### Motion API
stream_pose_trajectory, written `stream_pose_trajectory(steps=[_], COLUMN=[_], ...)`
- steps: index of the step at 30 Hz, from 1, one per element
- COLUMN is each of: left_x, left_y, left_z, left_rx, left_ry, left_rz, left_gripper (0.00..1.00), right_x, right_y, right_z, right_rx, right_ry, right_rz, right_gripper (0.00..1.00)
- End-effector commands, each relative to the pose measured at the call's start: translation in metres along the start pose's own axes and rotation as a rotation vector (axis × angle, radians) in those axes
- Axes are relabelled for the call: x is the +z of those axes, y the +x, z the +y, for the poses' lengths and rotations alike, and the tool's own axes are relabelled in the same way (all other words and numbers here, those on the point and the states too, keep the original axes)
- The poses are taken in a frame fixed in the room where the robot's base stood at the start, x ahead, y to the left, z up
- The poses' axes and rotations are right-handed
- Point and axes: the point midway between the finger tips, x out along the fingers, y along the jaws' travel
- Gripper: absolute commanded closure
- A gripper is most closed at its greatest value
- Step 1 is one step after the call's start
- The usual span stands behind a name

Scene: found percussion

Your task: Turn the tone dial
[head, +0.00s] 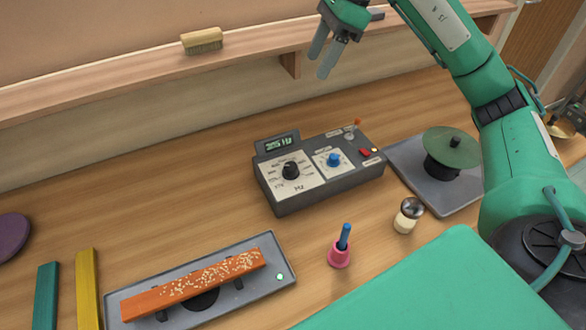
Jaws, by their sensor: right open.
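A dark grey control box (318,172) sits on the wooden table near the middle. Its left panel carries a black knob (290,170) inside a printed scale marked Hz. A lit green display (279,142) above that knob seems to read 35 Hz, though the digits are small. A blue knob (334,160) is on a smaller white panel to the right. My right gripper (322,58) is open and empty, high above and behind the box, apart from both knobs. My left gripper is out of view.
An orange bar (190,284) with pale grains lies on a grey tray (262,243) at front left. A green disc (451,147) stands on a grey plate (405,152) at right. A pink bell-shaped piece (339,254) and a small shaker (408,215) stand in front. A brush (202,40) rests on the ledge.

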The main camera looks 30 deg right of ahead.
Motion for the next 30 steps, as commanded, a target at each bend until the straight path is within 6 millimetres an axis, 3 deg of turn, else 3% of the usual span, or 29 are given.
stream_pose_trajectory(steps=[1,6,15,22,30], left_x=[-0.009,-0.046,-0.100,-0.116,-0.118], left_y=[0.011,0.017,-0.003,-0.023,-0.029], left_z=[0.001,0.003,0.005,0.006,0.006], left_rx=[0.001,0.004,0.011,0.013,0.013], left_ry=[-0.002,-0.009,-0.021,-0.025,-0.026], left_rz=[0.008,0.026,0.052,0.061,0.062], left_gripper=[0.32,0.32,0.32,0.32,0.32], right_x=[-0.007,-0.023,-0.049,-0.057,-0.057], right_y=[0.017,0.056,0.118,0.137,0.158], right_z=[0.000,0.000,0.000,0.000,0.000], right_rx=[0.001,0.001,0.000,0.000,0.003], right_ry=[0.000,0.000,0.000,0.000,0.001], right_rz=[0.000,0.000,0.000,0.000,0.001], right_gripper=[0.45,0.45,0.45,0.45,0.45])
